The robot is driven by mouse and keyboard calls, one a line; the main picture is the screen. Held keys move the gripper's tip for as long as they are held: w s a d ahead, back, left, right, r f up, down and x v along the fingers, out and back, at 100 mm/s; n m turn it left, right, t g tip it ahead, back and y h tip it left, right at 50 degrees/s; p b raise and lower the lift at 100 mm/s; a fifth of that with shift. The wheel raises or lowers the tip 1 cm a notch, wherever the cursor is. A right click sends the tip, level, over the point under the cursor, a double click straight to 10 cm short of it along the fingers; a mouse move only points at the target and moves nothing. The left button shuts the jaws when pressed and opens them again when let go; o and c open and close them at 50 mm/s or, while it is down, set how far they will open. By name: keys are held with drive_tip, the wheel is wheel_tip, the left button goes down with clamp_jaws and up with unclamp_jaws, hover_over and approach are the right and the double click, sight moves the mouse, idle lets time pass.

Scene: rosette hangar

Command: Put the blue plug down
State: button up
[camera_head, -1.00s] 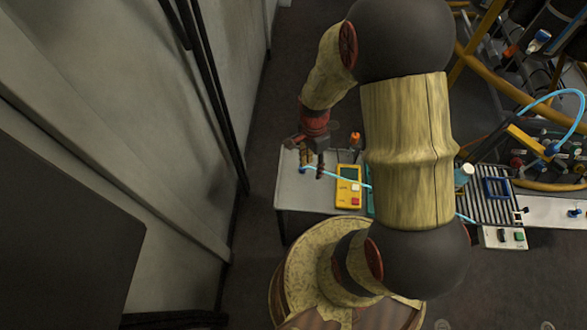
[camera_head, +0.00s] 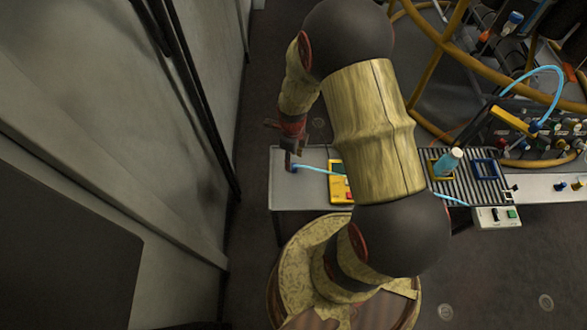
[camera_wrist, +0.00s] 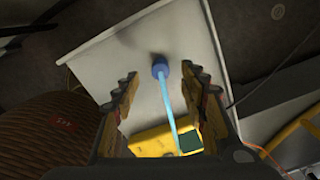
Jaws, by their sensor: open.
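The blue plug (camera_wrist: 160,69) rests on the white table (camera_wrist: 98,62) at the end of a light blue cable (camera_wrist: 169,115). In the head view the plug (camera_head: 294,167) lies near the left end of the table (camera_head: 300,198). My gripper (camera_wrist: 158,88) is open and empty, with the plug showing between its spread fingers and apart from both. In the head view my gripper (camera_head: 290,158) is beside the plug at the table's back left, its fingers small and partly dark.
A yellow device (camera_head: 338,184) sits on the table right of the plug, partly behind my arm. A rack with yellow pipes stands at back right. A wall borders the left.

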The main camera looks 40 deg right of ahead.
sight(294, 166)
wheel_tip(294, 166, down, 5)
drive_tip(key=shift+s+d+r+b, duration=0.1)
drive_tip(key=shift+s+d+b, duration=0.05)
drive_tip(key=shift+b, duration=0.95)
drive_tip(key=shift+c, duration=0.7)
drive_tip(key=c, duration=0.9)
drive_tip(key=shift+r, duration=0.1)
